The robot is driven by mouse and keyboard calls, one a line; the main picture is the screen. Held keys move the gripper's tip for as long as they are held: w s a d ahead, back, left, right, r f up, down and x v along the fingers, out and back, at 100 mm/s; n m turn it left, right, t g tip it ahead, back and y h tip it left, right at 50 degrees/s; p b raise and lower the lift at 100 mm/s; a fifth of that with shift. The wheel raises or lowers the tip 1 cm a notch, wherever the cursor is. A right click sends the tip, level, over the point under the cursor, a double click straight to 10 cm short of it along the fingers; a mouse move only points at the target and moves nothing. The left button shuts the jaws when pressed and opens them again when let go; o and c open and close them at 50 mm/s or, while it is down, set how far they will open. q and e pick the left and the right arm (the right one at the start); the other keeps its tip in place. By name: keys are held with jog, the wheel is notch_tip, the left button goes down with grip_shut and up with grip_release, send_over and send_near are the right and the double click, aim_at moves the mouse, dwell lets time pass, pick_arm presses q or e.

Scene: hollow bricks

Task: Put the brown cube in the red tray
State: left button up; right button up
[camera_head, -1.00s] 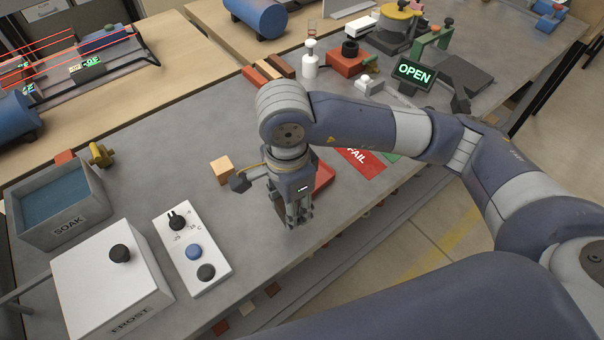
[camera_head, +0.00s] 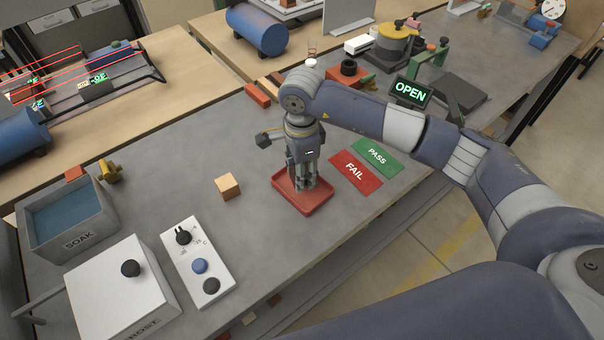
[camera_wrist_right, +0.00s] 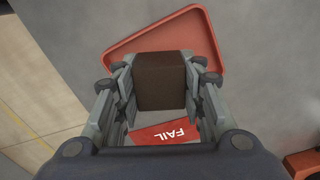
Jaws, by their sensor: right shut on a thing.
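My right gripper (camera_head: 302,184) points down over the red tray (camera_head: 304,207). In the right wrist view, the dark brown cube (camera_wrist_right: 161,80) sits between the fingers of my right gripper (camera_wrist_right: 158,95), which is shut on it. The red tray shows behind the cube there, with its rim (camera_wrist_right: 214,45) around it. In the head view the fingers hide the cube. I cannot tell whether the cube touches the tray floor. My left gripper is not in view.
A light wooden cube (camera_head: 228,186) stands left of the tray. The red FAIL mat (camera_head: 355,172) and green PASS mat (camera_head: 377,157) lie to its right. A white control box (camera_head: 198,265) and the SOAK basin (camera_head: 77,238) are further left.

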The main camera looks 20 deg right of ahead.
jog(key=shift+w+d+f, duration=0.15)
jog(key=shift+w+d, duration=0.05)
jog(key=shift+w, duration=0.1)
notch_tip(320, 180, down, 3)
jog(key=shift+s+r+p, duration=0.1)
jog(key=shift+p, duration=0.85)
jog(key=shift+f, duration=0.45)
jog(key=o, duration=1.2)
jog(key=shift+o, duration=0.2)
jog(key=shift+r, duration=0.1)
jog(key=shift+r, duration=0.15)
jog(key=shift+r+b, duration=0.3)
notch_tip(320, 180, up, 11)
jog(key=b, duration=0.3)
jog(key=shift+r, duration=0.15)
